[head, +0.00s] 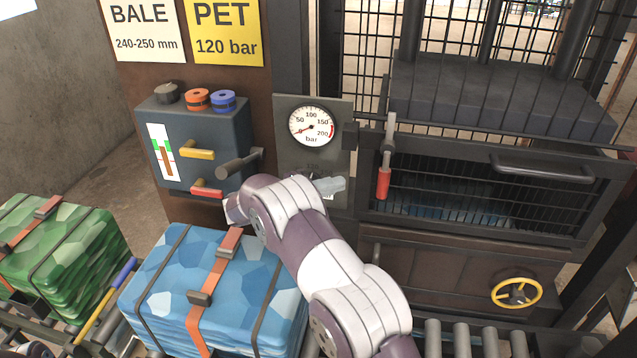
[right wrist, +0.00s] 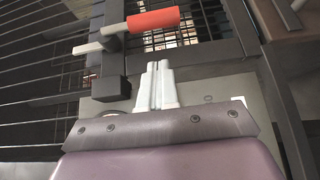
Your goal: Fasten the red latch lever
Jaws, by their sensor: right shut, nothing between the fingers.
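The latch lever is a grey metal bar with a red grip (head: 383,183). It hangs downward in front of the left edge of the barred press door (head: 480,190). In the right wrist view the red grip (right wrist: 153,20) lies beyond the fingertips, with a visible gap. My right gripper (head: 338,185) is shut and empty, just left of the lever and below the pressure gauge. Its pale fingers (right wrist: 157,80) are pressed together in the right wrist view. My left gripper is not in view.
The gauge panel (head: 288,165) stands close behind my right gripper. A control box (head: 233,125) with yellow and red handles is to the left. A strapped blue bale (head: 245,285) lies below my right arm. A yellow handwheel (head: 516,292) is at the lower right.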

